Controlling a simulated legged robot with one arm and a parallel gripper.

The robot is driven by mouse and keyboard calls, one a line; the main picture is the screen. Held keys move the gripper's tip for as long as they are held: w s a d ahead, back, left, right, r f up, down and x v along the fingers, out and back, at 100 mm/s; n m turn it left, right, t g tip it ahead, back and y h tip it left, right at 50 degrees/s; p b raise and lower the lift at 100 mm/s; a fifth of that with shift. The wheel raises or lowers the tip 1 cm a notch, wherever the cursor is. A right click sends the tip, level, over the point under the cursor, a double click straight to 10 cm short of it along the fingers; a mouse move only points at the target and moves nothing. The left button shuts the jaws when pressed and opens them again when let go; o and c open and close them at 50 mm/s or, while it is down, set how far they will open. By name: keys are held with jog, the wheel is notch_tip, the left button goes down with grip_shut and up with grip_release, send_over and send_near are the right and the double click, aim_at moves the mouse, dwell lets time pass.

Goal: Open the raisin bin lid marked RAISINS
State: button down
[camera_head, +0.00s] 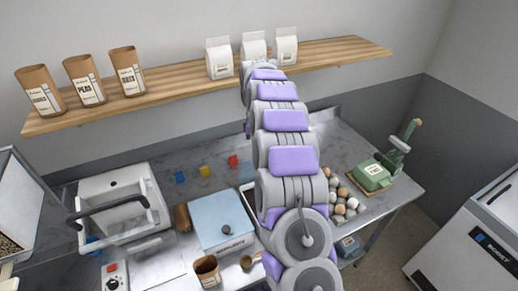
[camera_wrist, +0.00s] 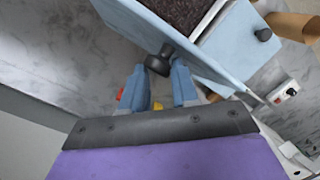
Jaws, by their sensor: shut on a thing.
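A light-blue lid (camera_wrist: 205,62) is tilted up off its bin in the wrist view. The dark contents of the bin (camera_wrist: 180,12) show beside it, and look like raisins. My gripper (camera_wrist: 160,69) has its blue fingers shut on the lid's black knob (camera_wrist: 157,61). I cannot read a RAISINS marking. In the head view my arm hides the gripper and nearly all of this bin; only a pale edge shows beside the arm.
A neighbouring bin with a shut light-blue lid (camera_head: 218,213) and black knob stands to the left. A scoop (camera_head: 247,262) and a brown paper bag (camera_head: 207,270) are in front. Eggs (camera_head: 342,197) and a green device (camera_head: 372,176) are right. A wooden shelf (camera_head: 180,92) runs behind.

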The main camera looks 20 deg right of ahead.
jog(key=shift+w+d+f, duration=0.25)
jog(key=shift+w+f, duration=0.1)
jog(key=shift+w, duration=0.15)
jog(key=shift+d+f, duration=0.1)
jog(key=c, duration=1.2)
grip_release()
jog(key=shift+c, duration=0.2)
jog(key=o, duration=0.4)
jog(key=shift+d+f, duration=0.15)
jog(key=shift+d, duration=0.25)
jog(key=shift+o, duration=0.2)
jog(key=shift+a, duration=0.1)
jog(key=shift+a, duration=0.2)
jog(key=shift+r, duration=0.2)
